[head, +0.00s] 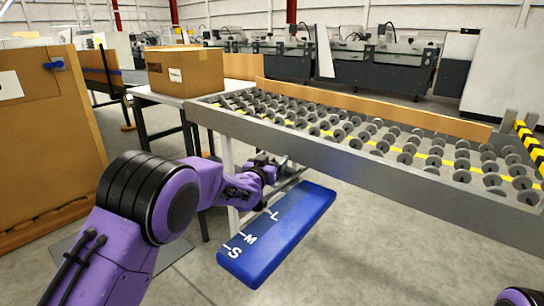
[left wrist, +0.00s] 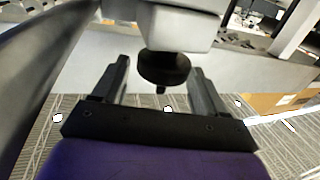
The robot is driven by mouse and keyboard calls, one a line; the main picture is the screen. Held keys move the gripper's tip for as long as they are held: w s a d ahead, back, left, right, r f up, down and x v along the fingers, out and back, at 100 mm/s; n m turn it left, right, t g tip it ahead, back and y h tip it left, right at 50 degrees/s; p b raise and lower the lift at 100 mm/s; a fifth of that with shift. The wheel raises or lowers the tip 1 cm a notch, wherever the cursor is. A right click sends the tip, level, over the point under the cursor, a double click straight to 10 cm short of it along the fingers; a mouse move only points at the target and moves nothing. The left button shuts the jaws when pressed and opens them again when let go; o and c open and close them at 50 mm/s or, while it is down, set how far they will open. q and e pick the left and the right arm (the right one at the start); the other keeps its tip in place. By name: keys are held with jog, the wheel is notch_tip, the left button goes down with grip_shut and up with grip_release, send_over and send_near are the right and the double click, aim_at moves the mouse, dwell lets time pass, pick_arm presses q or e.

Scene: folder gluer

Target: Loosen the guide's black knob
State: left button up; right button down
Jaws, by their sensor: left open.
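The black knob (left wrist: 163,68) is a round dark disc with a short stem below it, under a light grey block (left wrist: 175,28) in the left wrist view. My left gripper (left wrist: 160,78) is open, with one finger on each side of the knob and a visible gap to each. I cannot tell whether the fingertips reach past it. In the head view, my left gripper (head: 270,170) is beside the blue scale board marked S, M and L (head: 285,232), below the conveyor's near rail. I cannot make out the knob there. My right gripper is out of view.
A roller conveyor (head: 360,172) with a grey rail runs across above the blue board. A cardboard box (head: 185,72) stands on a table behind my left arm. A large brown carton (head: 45,130) is at the far left. Open floor (head: 390,260) lies to the right.

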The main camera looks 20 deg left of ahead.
pick_arm(q)
jog(key=s+d+r+p, duration=0.1)
jog(key=s+d+r, duration=0.3)
jog(key=s+r, duration=0.8)
jog(key=shift+s+r+p, duration=0.25)
jog(key=shift+s+p, duration=0.05)
jog(key=shift+s, duration=0.45)
